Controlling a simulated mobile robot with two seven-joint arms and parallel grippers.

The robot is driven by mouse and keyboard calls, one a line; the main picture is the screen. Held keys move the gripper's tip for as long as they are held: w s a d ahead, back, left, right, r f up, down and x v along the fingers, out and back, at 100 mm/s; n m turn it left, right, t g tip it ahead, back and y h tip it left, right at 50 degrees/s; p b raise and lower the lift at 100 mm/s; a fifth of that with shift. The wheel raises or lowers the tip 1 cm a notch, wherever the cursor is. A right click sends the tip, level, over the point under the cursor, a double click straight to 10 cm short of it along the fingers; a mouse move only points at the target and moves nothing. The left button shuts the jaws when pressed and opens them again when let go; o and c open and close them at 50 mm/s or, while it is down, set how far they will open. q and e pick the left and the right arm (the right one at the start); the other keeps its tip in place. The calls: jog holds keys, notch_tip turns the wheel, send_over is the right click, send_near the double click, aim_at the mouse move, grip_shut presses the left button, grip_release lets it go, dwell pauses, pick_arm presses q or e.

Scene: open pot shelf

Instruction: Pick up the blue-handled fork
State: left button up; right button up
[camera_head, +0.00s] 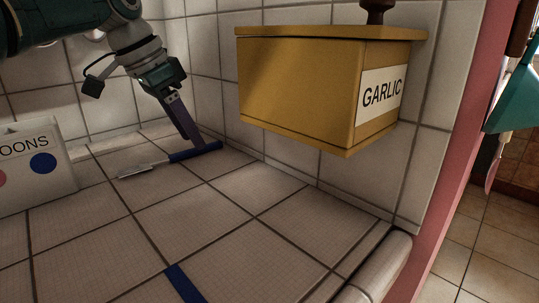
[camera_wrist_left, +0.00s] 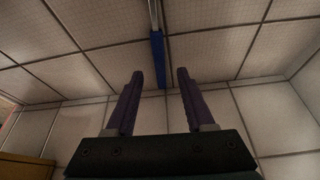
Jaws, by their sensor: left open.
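A utensil with a blue handle (camera_head: 195,152) lies on the tiled counter near the back wall. Its metal end (camera_head: 140,170) points left; its shape is too small to tell if it is a fork. My left gripper (camera_head: 191,142) points down at the handle. In the left wrist view its two purple fingers (camera_wrist_left: 160,74) are apart, and the blue handle (camera_wrist_left: 158,60) shows in line with the gap between them. I cannot tell whether the fingers touch it. A second blue handle (camera_head: 185,283) is cut off at the bottom edge. My right gripper is not in view.
A yellow box marked GARLIC (camera_head: 295,85) is at the wall, right of my left gripper. A white box marked OONS (camera_head: 38,168) stands at the left. The middle of the counter (camera_head: 150,220) is clear. The counter's rounded edge (camera_head: 375,268) is at right.

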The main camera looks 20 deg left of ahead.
pick_arm(q)
jog(key=shift+x, duration=0.9)
grip_shut()
